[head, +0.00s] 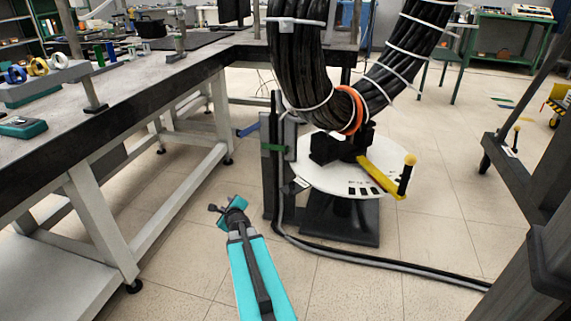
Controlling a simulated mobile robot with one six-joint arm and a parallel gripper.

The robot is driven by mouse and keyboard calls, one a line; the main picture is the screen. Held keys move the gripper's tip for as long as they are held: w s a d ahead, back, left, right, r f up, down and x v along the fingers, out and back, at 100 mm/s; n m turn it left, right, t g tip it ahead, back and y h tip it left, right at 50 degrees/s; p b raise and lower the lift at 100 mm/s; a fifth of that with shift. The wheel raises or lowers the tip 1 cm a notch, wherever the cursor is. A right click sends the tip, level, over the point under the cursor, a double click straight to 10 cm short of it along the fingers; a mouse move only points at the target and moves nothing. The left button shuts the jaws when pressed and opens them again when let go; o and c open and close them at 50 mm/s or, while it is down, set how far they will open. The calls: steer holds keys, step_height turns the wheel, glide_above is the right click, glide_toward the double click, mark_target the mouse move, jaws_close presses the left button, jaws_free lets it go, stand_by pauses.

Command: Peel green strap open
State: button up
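The green strap (274,147) is a short band lying across a dark upright post (269,185) beside the round white plate. It looks closed across the post's front; its ends are too small to make out. A blue strap (248,130) sticks out to the left of the same post, a little higher. My gripper (215,209) is at the end of my teal arm, below and left of the green strap in the picture and apart from it. Its fingers are too small to tell open from shut, and nothing is clearly seen in it.
A thick black cable coil (296,62) with white ties and an orange band (353,112) hangs above the white plate (320,176). A yellow bar (381,178) juts right from the plate. A cable (390,264) runs along the floor. The workbench (150,92) stands left.

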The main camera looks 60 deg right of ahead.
mark_target(286, 152)
steer(key=s+d+r+m+h+b, duration=0.2)
steer(key=s+d+r+m+b, duration=0.1)
steer(key=d, duration=0.3)
steer(key=s+d+r+m+g+h+b, duration=0.1)
steer(key=s+d+r+m+h+b, duration=0.2)
steer(key=s+d+m, duration=0.3)
steer(key=s+d+r+m+h+b, duration=0.2)
steer(key=s+d+r+m+h, duration=0.1)
steer(key=d, duration=0.5)
steer(key=shift+s+r+m+g+b, duration=0.2)
steer(key=shift+s+m+g+b, duration=0.15)
steer(key=shift+s+m, duration=0.45)
steer(key=shift+w, duration=0.1)
steer(key=shift+b+x, duration=0.65)
steer(key=shift+x, duration=6.25)
jaws_close()
steer(key=shift+r, duration=0.1)
